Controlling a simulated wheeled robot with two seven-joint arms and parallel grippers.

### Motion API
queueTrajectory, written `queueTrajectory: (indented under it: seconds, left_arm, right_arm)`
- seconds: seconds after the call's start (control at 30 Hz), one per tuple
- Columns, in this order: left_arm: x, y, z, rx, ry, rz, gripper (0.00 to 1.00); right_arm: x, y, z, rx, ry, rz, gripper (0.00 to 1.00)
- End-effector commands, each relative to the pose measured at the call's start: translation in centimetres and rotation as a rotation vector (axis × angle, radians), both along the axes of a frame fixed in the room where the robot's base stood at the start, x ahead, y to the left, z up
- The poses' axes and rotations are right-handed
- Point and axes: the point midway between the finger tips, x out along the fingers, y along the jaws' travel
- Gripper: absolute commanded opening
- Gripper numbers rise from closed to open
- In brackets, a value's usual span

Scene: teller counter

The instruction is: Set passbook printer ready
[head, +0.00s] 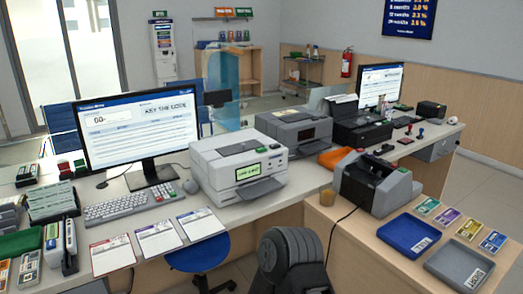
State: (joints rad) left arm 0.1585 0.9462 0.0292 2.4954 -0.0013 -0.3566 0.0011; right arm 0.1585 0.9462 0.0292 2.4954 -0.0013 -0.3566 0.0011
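A white and grey printer (237,165), which looks like the passbook printer, stands on the counter right of the near monitor. The near monitor (138,128) shows a form with "KEY THE CODE" and "00-". Neither gripper is in view.
A grey machine (375,182) stands on the right-hand desk with blue (408,234) and grey (459,265) trays and several coloured cards. Another grey printer (294,128) stands behind. A blue stool (198,254) is below the counter. A dark ribbed shape (290,258) fills the bottom middle.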

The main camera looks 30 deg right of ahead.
Motion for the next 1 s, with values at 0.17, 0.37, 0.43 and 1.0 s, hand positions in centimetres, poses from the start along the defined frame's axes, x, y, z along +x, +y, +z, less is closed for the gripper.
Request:
queueTrajectory:
  seconds: [0.17, 0.37, 0.43, 1.0]
  left_arm:
    - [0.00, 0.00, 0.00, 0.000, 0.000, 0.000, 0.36]
    - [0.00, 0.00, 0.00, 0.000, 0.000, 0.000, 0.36]
    - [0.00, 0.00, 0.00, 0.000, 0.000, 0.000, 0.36]
    - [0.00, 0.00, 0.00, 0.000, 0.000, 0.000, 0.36]
  right_arm:
    - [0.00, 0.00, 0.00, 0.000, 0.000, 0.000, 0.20]
    - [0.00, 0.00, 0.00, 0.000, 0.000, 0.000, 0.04]
    - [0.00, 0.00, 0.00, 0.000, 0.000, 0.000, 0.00]
    - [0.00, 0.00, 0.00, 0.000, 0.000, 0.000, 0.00]
